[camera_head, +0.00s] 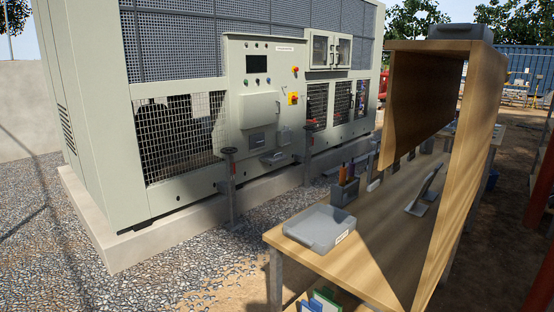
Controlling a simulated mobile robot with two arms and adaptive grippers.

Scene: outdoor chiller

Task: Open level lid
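A flat grey case (319,228) lies on the near left end of the wooden workbench (372,262). A second dark grey case (460,31) sits on top of the wooden bench hood. No loose level shows clearly. Neither of my grippers is in view.
A large pale chiller cabinet (90,130) with a control panel (262,90) stands behind on a concrete plinth. A pen holder (344,190) and a tilted tablet-like item (427,190) stand on the bench. Gravel (190,270) lies open at the front left.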

